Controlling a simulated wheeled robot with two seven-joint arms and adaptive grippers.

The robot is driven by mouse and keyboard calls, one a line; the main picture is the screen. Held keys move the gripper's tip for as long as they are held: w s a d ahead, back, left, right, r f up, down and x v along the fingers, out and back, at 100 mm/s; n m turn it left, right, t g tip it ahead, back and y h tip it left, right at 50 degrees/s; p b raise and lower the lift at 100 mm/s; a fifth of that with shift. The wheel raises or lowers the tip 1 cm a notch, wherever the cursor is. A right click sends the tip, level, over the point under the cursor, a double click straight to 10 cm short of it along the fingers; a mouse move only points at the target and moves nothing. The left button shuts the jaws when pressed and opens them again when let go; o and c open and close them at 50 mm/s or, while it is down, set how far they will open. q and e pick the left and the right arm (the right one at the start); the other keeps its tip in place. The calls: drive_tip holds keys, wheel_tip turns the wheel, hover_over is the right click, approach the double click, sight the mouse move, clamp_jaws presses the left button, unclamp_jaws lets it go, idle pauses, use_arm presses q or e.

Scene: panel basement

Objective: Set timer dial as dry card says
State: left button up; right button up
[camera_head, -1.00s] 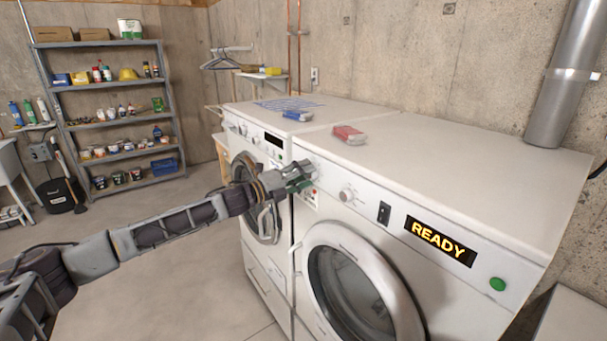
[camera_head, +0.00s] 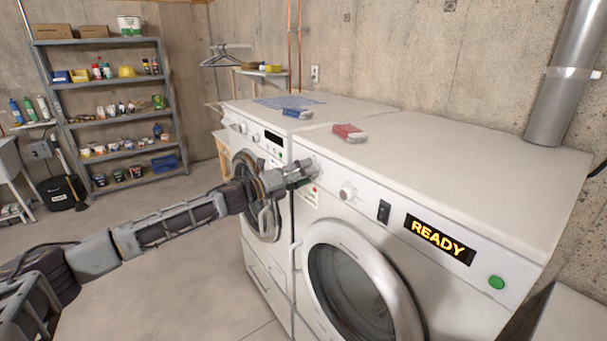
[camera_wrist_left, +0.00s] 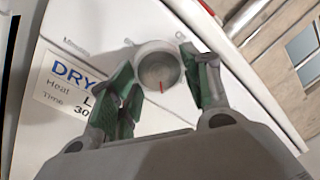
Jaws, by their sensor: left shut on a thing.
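My left gripper (camera_head: 306,176) reaches the left end of the dryer's front panel. In the left wrist view my left gripper (camera_wrist_left: 158,62) has its green fingers on either side of a round white dial (camera_wrist_left: 157,70), shut on it. A red mark on the dial's face points toward the bottom of the picture. The dry card (camera_wrist_left: 72,82) is beside the dial, partly covered by a finger; "DRY", "Heat L" and "Time 30" can be read, the rest is hidden. In the head view the dial is hidden behind the gripper. My right gripper is out of view.
The dryer (camera_head: 450,160) shows "READY" on its display (camera_head: 440,239), with another knob (camera_head: 346,193), a black switch (camera_head: 384,211) and a green button (camera_head: 496,282). A red-and-white box (camera_head: 349,133) lies on top. The washer (camera_head: 262,135) stands left. Floor in front is clear.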

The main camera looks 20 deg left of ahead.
use_arm(q)
drive_tip(key=o, duration=0.8)
drive_tip(key=shift+f, duration=0.2)
drive_tip(key=shift+o, duration=1.1)
drive_tip(key=shift+r, duration=0.1)
drive_tip(key=shift+s+a, duration=0.1)
drive_tip(key=v, duration=1.1)
drive_tip(key=shift+s+a, duration=0.2)
